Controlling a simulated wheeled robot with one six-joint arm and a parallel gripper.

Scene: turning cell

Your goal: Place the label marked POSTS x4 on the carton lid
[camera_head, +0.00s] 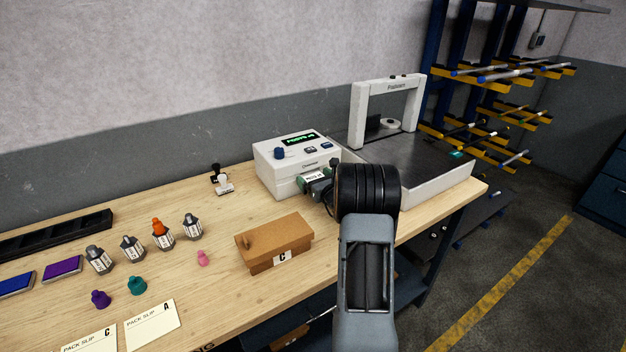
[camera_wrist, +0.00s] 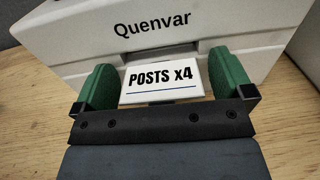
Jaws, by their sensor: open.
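The label marked POSTS x4 (camera_wrist: 162,79) sticks out of the front slot of the white label printer (camera_head: 290,165). In the wrist view the printer body (camera_wrist: 200,22) bears the name Quenvar. My gripper (camera_wrist: 163,84) is open, with one green finger at each side of the label, and a gap shows between label and fingers. In the head view my gripper (camera_head: 316,179) is at the printer's front, partly hidden by my arm. The brown cardboard carton (camera_head: 273,242) sits closed on the bench, left of my arm, with a C tag on its front.
Several ink bottles (camera_head: 162,234), loose caps (camera_head: 137,286), ink pads (camera_head: 62,268) and pack slips (camera_head: 152,324) lie on the left of the bench.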

